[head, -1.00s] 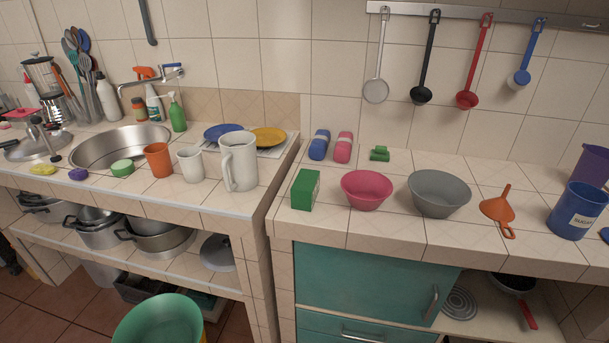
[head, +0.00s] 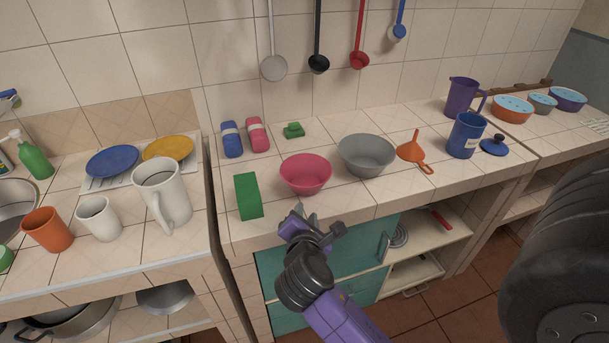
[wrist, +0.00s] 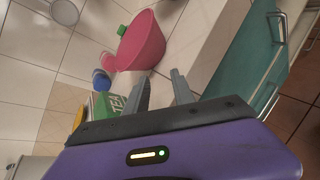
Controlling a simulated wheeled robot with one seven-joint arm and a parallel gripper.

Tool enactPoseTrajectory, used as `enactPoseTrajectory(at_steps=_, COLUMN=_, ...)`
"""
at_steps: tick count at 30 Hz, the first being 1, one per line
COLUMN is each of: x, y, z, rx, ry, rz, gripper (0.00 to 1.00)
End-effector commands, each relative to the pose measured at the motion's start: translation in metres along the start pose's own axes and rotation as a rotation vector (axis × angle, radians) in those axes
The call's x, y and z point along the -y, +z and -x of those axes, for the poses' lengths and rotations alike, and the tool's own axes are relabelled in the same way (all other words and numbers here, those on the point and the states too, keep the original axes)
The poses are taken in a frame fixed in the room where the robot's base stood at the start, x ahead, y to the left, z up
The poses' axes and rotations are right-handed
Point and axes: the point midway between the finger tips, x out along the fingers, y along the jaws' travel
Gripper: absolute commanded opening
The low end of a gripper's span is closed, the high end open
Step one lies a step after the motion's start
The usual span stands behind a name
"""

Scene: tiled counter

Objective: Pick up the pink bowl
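The pink bowl (head: 305,175) stands upright on the tiled counter, near its front edge, between a green box and a grey bowl. In the wrist view the pink bowl (wrist: 142,42) lies just beyond my fingertips, up and to the left. My gripper (head: 317,217) is in front of the counter edge, just below and in front of the bowl, and not touching it. In the wrist view my gripper (wrist: 160,82) has its two fingers spread apart with nothing between them.
The green box (head: 248,196) stands close to the bowl's left and the grey bowl (head: 367,155) close to its right. An orange funnel (head: 416,151) lies farther right. Blue and pink rolls (head: 231,139) and a small green item (head: 293,130) lie behind. A teal cabinet (head: 345,255) is below.

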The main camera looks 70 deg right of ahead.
Motion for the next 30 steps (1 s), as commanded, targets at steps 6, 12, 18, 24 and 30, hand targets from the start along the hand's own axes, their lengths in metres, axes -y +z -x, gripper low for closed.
enactPoseTrajectory(at_steps=6, x=-0.009, y=0.052, z=-0.021, rx=0.146, ry=-0.134, rz=0.151, gripper=0.3)
enactPoseTrajectory(at_steps=12, x=-0.007, y=0.066, z=-0.032, rx=0.175, ry=-0.175, rz=0.188, gripper=0.3)
enactPoseTrajectory(at_steps=18, x=-0.004, y=0.07, z=-0.052, rx=0.174, ry=-0.173, rz=0.187, gripper=0.3)
enactPoseTrajectory(at_steps=24, x=0.0, y=0.075, z=-0.077, rx=0.174, ry=-0.173, rz=0.186, gripper=0.3)
enactPoseTrajectory(at_steps=30, x=0.003, y=0.078, z=-0.098, rx=0.172, ry=-0.171, rz=0.185, gripper=0.3)
